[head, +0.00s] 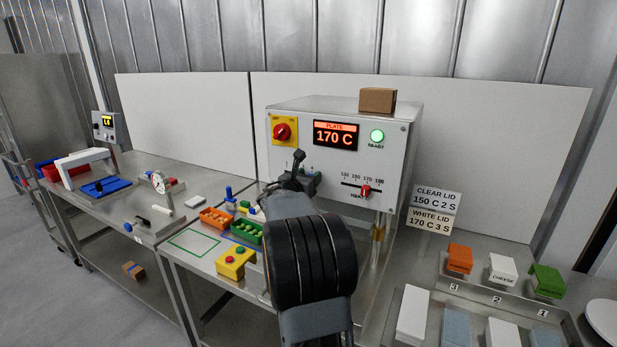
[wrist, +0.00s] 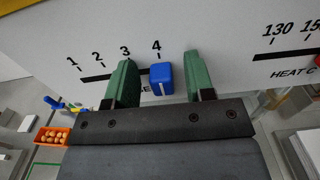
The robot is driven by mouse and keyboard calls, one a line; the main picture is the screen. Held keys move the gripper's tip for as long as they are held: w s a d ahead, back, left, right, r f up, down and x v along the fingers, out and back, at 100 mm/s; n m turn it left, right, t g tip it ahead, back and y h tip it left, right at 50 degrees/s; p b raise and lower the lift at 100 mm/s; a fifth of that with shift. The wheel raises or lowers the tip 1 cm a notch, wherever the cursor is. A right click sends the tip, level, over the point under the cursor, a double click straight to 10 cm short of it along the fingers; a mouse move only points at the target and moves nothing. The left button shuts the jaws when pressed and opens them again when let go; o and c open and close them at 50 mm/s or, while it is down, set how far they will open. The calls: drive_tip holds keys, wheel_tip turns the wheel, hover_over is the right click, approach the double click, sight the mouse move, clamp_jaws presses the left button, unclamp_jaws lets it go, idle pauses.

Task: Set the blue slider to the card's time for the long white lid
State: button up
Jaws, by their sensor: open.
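The blue slider (wrist: 161,79) stands at the 4 end of the time scale (wrist: 98,77), which is marked 1 to 4. My gripper (wrist: 159,60) is open around it, with one green finger on each side and visible gaps. In the head view my gripper (head: 297,172) is at the machine's front and hides the slider. The white lid card (head: 430,220) reads 170 C 3 S. The clear lid card (head: 436,198) above it reads 150 C 2 S. A long white block (head: 413,314), possibly the lid stack, lies at the lower right.
The machine's display (head: 335,134) reads 170 C and its green lamp (head: 377,136) is lit. The red heat slider (head: 365,191) is right of my gripper. Orange (head: 214,218) and green (head: 247,232) trays and a yellow button box (head: 235,262) stand below left.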

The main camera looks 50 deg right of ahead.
drive_tip(key=shift+c, duration=0.5)
clamp_jaws()
drive_tip(key=w, duration=0.1)
drive_tip(key=w+a, duration=0.1)
drive_tip(key=w, duration=0.1)
drive_tip(key=shift+o, duration=0.5)
unclamp_jaws()
